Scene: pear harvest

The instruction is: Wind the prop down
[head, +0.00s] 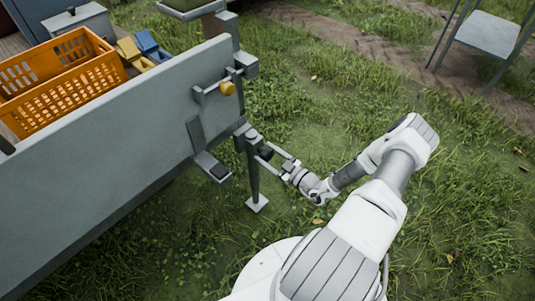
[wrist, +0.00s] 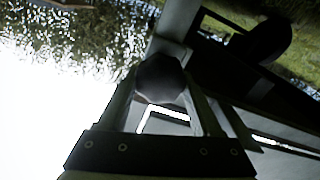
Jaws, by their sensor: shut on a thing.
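The prop is a dark grey post (head: 254,178) beside the end of the grey trailer wall, with a pale square foot plate (head: 257,204) low over the grass. I cannot tell whether the plate touches the ground. My gripper (head: 273,157) is beside the upper part of the post, shut on a dark knob (head: 265,153), which looks like the prop's crank knob. In the wrist view the dark faceted knob (wrist: 161,78) sits between the two fingers of my gripper (wrist: 160,92). The crank's arm is mostly hidden.
The trailer's grey side wall (head: 110,130) fills the left, with a yellow-knobbed latch (head: 228,88) and a bracket step (head: 212,168). An orange crate (head: 70,105) is in the trailer. A metal stand (head: 487,33) stands at back right. Open grass lies between.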

